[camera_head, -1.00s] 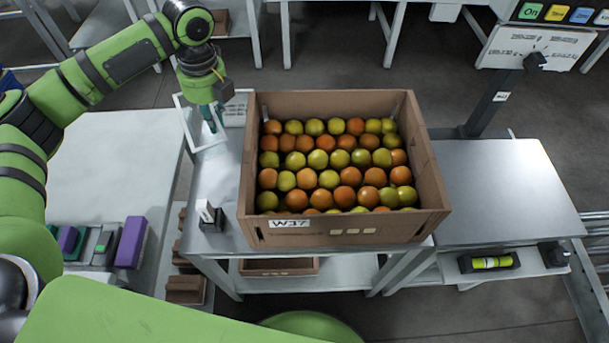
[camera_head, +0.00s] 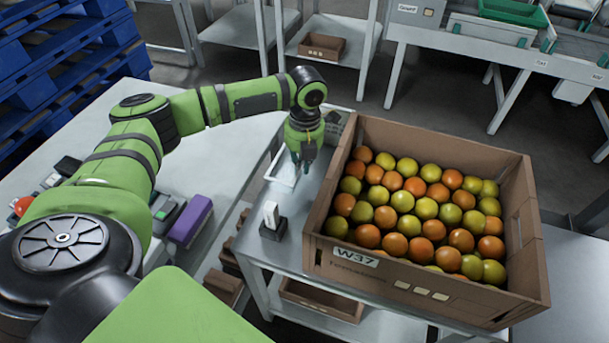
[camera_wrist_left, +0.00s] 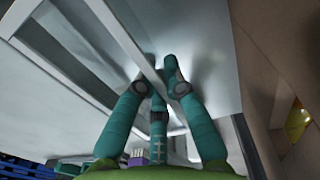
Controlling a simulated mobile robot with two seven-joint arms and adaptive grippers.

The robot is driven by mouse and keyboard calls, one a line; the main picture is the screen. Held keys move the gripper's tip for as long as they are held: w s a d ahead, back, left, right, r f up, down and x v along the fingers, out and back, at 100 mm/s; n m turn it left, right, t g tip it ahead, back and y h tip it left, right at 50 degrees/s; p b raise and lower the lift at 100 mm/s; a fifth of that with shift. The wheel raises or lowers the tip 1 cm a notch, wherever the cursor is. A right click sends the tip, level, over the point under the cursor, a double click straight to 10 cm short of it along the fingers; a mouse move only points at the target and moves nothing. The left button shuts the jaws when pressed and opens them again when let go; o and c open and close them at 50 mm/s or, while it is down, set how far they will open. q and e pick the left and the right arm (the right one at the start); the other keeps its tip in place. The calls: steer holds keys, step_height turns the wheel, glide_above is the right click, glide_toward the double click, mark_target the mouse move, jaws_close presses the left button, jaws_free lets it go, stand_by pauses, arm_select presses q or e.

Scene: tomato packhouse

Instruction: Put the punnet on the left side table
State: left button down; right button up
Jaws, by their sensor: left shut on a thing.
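The punnet (camera_head: 281,174) is a small, pale, open tray left of the tomato crate, at the left edge of the metal bench. My left gripper (camera_head: 304,162) points down at its right side and is shut on its rim. In the left wrist view the teal fingers (camera_wrist_left: 160,85) close on a thin white edge of the punnet (camera_wrist_left: 128,38). I cannot tell whether the punnet touches the bench. The left side table (camera_head: 225,150) is a pale top left of the bench, partly hidden by my left arm. My right gripper is not in view.
A cardboard crate (camera_head: 350,262) of orange and green-yellow tomatoes fills much of the metal bench (camera_head: 290,240). A small black stand with a white card (camera_head: 272,222) is in front of the punnet. A purple block (camera_head: 190,222) sits near the side table's front edge. Blue pallets (camera_head: 65,60) stand behind.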

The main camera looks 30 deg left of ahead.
mark_target(302, 183)
arm_select(q)
step_height(302, 183, down, 4)
steer(key=shift+f, duration=0.1)
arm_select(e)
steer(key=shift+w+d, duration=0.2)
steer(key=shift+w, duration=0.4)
arm_select(q)
steer(key=shift+f, duration=0.1)
steer(key=c, duration=1.3)
jaws_free()
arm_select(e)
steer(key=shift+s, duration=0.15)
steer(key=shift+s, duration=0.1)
